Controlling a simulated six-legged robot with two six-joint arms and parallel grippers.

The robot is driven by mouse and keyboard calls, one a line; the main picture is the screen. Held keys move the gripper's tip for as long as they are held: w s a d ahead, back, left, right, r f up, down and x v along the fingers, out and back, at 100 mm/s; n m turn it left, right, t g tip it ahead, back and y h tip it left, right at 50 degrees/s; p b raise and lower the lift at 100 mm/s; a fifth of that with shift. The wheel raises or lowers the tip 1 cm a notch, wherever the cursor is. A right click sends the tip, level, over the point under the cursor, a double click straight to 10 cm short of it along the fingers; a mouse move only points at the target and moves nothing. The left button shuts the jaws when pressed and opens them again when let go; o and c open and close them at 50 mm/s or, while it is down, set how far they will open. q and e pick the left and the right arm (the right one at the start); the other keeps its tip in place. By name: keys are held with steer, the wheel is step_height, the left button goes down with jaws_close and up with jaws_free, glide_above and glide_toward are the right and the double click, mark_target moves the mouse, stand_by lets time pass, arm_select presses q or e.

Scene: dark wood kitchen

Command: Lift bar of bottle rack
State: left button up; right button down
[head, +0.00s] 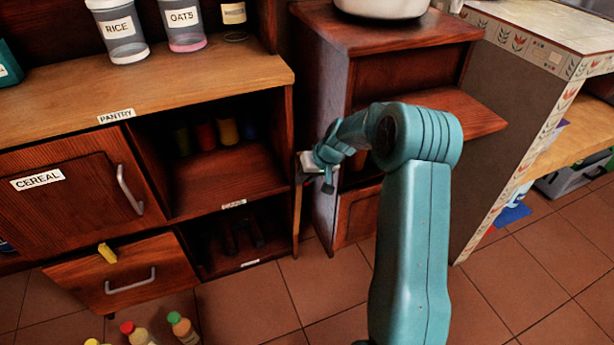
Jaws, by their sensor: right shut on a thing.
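My right gripper (322,167) is at the gap between the open shelf cabinet and the taller wooden cabinet. It is shut on a small pale piece (305,161) at its tip. I cannot tell whether this piece is the bar of the bottle rack. A narrow upright wooden strip (297,212) shows just below it. Several bottles with coloured caps (181,327) stand at the bottom edge of the view; what holds them is out of view. My left gripper is not in view.
A yellow-tagged drawer (125,277) sticks out at the lower left. The open shelf cabinet (229,170) has dim jars inside. The taller cabinet (325,120) carries a white pot (383,5). Rice (117,30) and oats (183,25) jars stand on the counter.

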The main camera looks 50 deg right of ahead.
steer(key=shift+s+a+f, duration=0.15)
steer(key=shift+a+f, duration=0.25)
steer(key=shift+f, duration=0.1)
steer(key=c, duration=1.3)
jaws_free()
steer(key=shift+c, duration=0.2)
steer(key=shift+o, duration=1.2)
steer(key=shift+d+f, duration=0.15)
steer(key=shift+r, duration=0.3)
steer(key=shift+d+r, duration=0.15)
steer(key=shift+r, duration=0.15)
steer(key=p+v, duration=0.5)
steer(key=v, duration=1)
steer(key=shift+s+r, duration=0.15)
steer(key=shift+r, duration=0.15)
